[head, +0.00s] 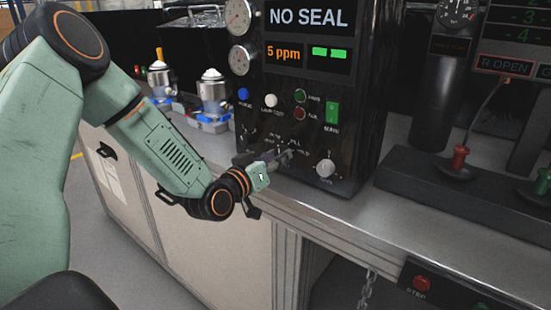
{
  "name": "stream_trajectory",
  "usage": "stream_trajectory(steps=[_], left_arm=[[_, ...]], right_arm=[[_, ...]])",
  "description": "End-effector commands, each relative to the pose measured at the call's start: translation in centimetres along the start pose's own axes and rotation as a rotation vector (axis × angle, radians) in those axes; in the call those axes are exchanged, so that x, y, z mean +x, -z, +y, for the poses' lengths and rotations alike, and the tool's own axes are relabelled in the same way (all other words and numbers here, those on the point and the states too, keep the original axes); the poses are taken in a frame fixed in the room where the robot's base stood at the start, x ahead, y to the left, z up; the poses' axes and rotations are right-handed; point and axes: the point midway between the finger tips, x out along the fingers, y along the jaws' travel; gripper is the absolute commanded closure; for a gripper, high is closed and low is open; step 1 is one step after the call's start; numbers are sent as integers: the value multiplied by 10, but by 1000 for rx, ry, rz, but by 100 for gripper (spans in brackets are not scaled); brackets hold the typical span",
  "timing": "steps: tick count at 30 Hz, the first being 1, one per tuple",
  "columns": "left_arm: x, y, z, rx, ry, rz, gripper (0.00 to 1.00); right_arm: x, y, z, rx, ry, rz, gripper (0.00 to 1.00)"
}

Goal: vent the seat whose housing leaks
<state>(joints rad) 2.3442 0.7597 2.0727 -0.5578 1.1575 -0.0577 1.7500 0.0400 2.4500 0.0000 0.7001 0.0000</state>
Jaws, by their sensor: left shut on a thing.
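The black leak tester (362,120) stands on the bench, its display (308,18) reading "NO SEAL" above "5 ppm" and two green bars. My left gripper (283,157) is at the lower front panel, shut on what looks like a selector. Its grip hides most of the selector; part of a label like "FILL" shows above it. Two metal housings stand left of the tester: a nearer one (213,93) and a farther one (160,80), both on blue-edged seats. I cannot tell from their looks which housing leaks. My right gripper is not in view.
The panel also has a blue button (243,95), a cream button (271,101), a green switch (332,112) and a pale knob (325,168). A red button (421,283) is below.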

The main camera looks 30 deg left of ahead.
Motion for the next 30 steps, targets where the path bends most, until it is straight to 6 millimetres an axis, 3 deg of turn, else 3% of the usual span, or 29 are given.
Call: stream_trajectory(steps=[30], left_arm=[[1, 3, -2, -890, -19, -56, 98]], right_arm=[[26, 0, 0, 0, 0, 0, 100]])
